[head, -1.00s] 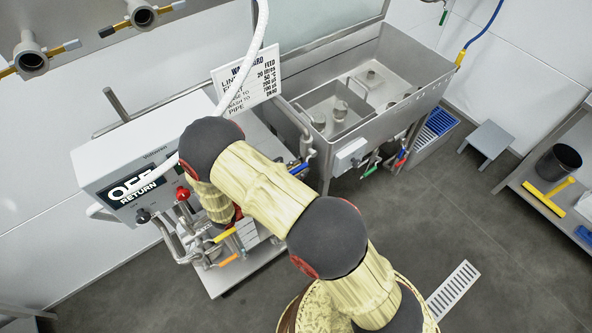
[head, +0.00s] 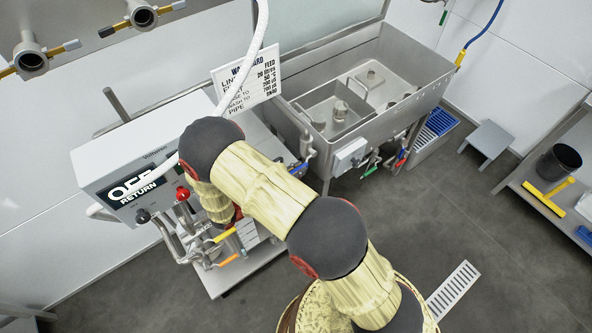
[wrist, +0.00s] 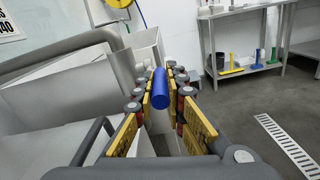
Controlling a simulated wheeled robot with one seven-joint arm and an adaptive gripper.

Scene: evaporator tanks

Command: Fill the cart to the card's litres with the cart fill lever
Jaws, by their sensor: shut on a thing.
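My gripper (wrist: 163,76) is shut on a blue lever handle (wrist: 160,92) in the wrist view, with a yellow-padded finger on each side. In the head view my arm hides most of the gripper. A small blue handle (head: 298,169) shows just right of my forearm, by the pipework. I cannot tell for sure that it is the fill lever.
A steel tank (head: 418,98) stands right of the cart, with valves below it. A stool (head: 487,140) and a bench (head: 525,190) with a black bucket (head: 560,162) and yellow squeegee lie further right. The grey floor around the drain (head: 453,290) is clear.

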